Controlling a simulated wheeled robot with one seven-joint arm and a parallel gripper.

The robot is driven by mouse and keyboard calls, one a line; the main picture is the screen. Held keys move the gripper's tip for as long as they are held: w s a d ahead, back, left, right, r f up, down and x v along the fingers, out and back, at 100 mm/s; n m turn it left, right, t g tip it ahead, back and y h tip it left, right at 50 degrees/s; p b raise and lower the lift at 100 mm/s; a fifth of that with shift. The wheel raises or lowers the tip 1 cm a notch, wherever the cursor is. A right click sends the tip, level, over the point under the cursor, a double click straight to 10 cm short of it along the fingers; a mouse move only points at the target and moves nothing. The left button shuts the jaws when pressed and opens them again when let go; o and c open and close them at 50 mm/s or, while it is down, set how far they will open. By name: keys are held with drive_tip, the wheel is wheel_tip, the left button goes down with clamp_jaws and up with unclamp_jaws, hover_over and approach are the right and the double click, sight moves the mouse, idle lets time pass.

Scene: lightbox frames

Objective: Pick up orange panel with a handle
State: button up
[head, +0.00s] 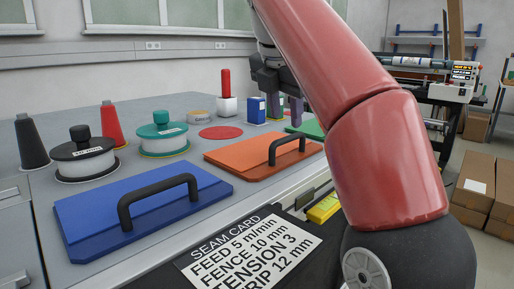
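The orange panel (238,155) lies flat on the grey table in the middle of the head view. A black bar handle (287,141) stands up near its right front side. My gripper (286,108) hangs above and behind the panel's right end, with its fingers pointing down. Two purplish fingers show apart with a gap between them. I see nothing held, though my red arm covers part of the view to the right.
A blue panel (140,209) with a black handle lies front left. Spools (163,139), cones (31,142) and a blue box (256,110) stand behind. A green panel (311,128) shows partly behind my arm. A seam card (250,252) lies in front.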

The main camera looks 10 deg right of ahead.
sight(290, 139)
drive_tip(key=shift+s+x, duration=0.2)
drive_tip(key=shift+x, duration=1.55)
drive_tip(key=shift+s+x, duration=0.25)
drive_tip(key=shift+x, duration=1.5)
drive_tip(key=shift+d+f, duration=0.15)
clamp_jaws()
